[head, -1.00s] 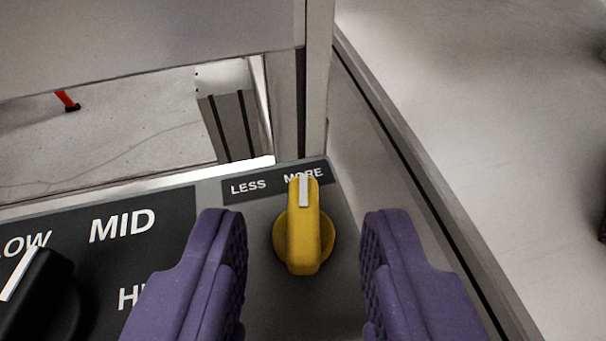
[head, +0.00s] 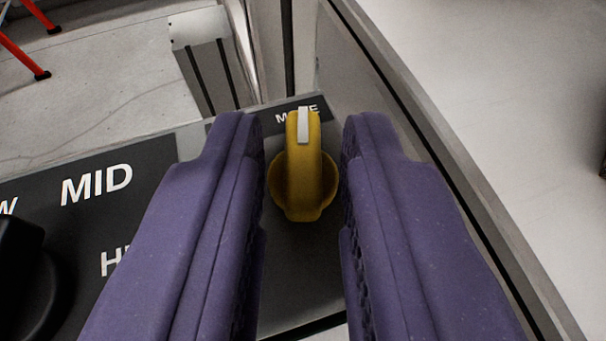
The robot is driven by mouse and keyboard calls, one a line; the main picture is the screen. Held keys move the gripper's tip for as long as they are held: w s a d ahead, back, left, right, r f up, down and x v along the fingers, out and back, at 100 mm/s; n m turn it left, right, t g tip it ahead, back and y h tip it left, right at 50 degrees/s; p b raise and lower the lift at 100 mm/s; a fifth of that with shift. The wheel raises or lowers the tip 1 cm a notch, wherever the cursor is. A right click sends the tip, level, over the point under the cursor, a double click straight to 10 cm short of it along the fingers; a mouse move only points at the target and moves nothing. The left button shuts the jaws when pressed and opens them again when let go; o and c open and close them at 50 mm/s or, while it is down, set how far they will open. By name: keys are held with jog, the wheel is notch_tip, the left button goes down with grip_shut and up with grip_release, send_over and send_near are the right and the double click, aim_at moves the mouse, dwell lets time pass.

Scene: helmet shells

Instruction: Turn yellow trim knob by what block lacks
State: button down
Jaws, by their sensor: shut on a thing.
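The yellow trim knob (head: 303,172) sits on a grey panel, with a white pointer mark at its far end. The mark points up the picture to the dark label (head: 318,111), where "MORE" shows in part; the "LESS" side is hidden behind my left finger. My purple gripper (head: 303,135) has one finger on each side of the knob and is shut on it. No block is in view.
A metal wall and ledge (head: 400,130) run close along the right. Orange-red legs (head: 25,55) stand on the floor at the upper left.

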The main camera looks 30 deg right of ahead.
jog(key=shift+w+a+m+g+h, duration=0.2)
jog(key=shift+a+m+g+h, duration=0.1)
jog(key=shift+m+g+h, duration=0.15)
jog(key=p, duration=0.1)
jog(key=m+g+h+p, duration=0.1)
jog(key=p, duration=0.1)
jog(key=shift+r+m, duration=0.25)
jog(key=shift+r, duration=0.05)
jog(key=m+g+h+p, duration=0.1)
jog(key=p, duration=0.4)
jog(key=m+g+h+p, duration=0.1)
jog(key=p, duration=0.5)
jog(key=shift+w+a+r, duration=0.1)
jog(key=shift+w+r, duration=0.05)
jog(key=shift+r, duration=0.2)
jog(key=m+g+h+p, duration=0.1)
jog(key=m+g+p, duration=0.1)
jog(key=p, duration=0.7)
jog(key=shift+w+f, duration=0.15)
jog(key=shift+f, duration=0.05)
jog(key=p, duration=0.1)
jog(key=m+g+p, duration=0.1)
jog(key=p, duration=0.1)
jog(key=shift+w+a+f+m+g+h, duration=0.1)
jog(key=shift+f+m+g+h, duration=0.2)
jog(key=shift+f+h, duration=0.1)
jog(key=shift+f+p, duration=0.1)
jog(key=shift+p, duration=0.2)
jog(key=c, duration=1.2)
grip_release()
